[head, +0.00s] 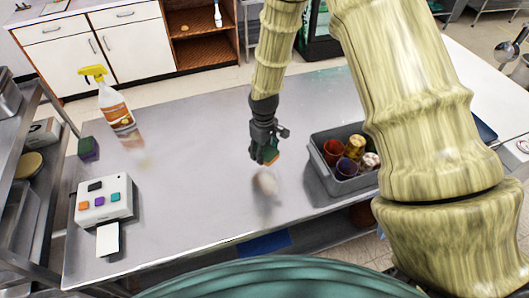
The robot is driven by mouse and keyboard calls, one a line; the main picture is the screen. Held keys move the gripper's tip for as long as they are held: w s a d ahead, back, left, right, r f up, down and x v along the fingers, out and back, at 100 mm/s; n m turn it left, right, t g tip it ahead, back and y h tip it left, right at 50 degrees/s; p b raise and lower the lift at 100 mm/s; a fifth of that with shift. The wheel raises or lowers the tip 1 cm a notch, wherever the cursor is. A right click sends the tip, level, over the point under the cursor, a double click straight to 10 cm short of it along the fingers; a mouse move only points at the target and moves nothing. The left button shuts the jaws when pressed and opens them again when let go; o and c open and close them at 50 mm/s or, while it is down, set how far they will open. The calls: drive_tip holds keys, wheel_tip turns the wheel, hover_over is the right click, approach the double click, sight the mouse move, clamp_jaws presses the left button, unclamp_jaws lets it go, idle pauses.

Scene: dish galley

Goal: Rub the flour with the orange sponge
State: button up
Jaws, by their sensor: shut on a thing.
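My gripper (266,158) points down over the middle right of the metal table, shut on the orange sponge (272,156). A pale whitish patch (265,184), which looks like the flour, lies on the table just in front of the gripper. The sponge appears just behind or above this patch; I cannot tell whether it touches the table.
A grey bin (344,187) with several cups stands close to the right of the gripper. A spray bottle (116,107), a dark green and purple sponge (88,148) and a white box with coloured buttons (104,199) are on the left. The table's middle (195,165) is clear.

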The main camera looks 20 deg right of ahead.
drive_tip(key=shift+a+f+n, duration=0.1)
drive_tip(key=shift+n, duration=0.7)
drive_tip(key=shift+f+n, duration=0.15)
drive_tip(key=shift+n, duration=0.15)
